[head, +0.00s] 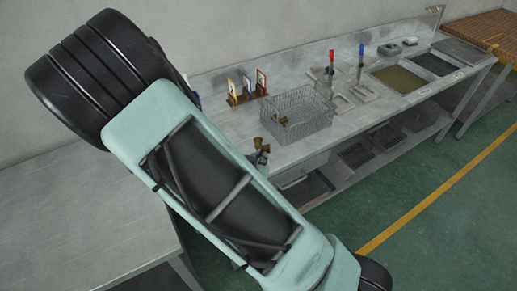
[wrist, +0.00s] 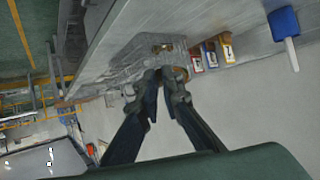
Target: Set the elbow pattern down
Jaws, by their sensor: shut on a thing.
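My gripper (wrist: 166,82) is shut on a small piece that I take for the elbow pattern, but its shape is mostly hidden between the fingertips in the wrist view. In the head view, small brownish parts (head: 261,152) show just past my arm, at the bench's front edge; I cannot tell pattern from fingertips there. A wire basket (head: 311,121) stands on the bench just beyond and to the right, and it also shows ahead of the fingertips in the wrist view (wrist: 125,72). Small brown pieces (head: 283,120) lie in the basket.
Several framed cards (head: 247,85) stand behind the basket. Red-handled (head: 331,62) and blue-handled (head: 360,58) tools stand to its right, with recessed basins (head: 398,78) farther along the metal bench (head: 225,118). A bare grey table (head: 80,215) is at left.

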